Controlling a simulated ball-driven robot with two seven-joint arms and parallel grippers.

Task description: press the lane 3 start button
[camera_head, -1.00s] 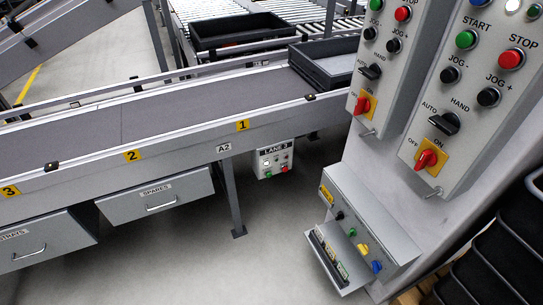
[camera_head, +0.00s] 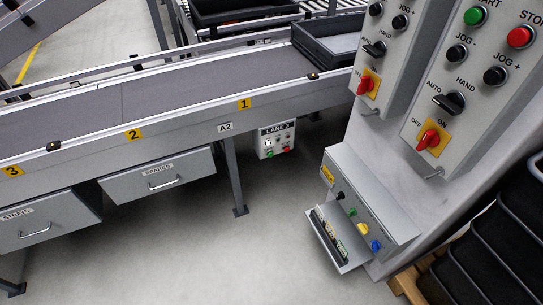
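A small light grey control box (camera_head: 277,140) hangs under the conveyor's side rail, right of the A2 label. Its dark plate reads LANE and a digit that looks like 3, though it is small. A green button (camera_head: 270,153) is at its lower left and a red button (camera_head: 286,150) at its lower right. A pale round lamp or button (camera_head: 268,143) is above the green one. Neither of my grippers is in view.
Two larger panels with START, STOP and JOG buttons, the nearer one (camera_head: 470,70), stand at right. A sloped box with coloured knobs (camera_head: 362,215) sits below them. Drawers (camera_head: 158,178) hang under the conveyor (camera_head: 150,95). Black bins (camera_head: 510,235) are at lower right. Floor between is clear.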

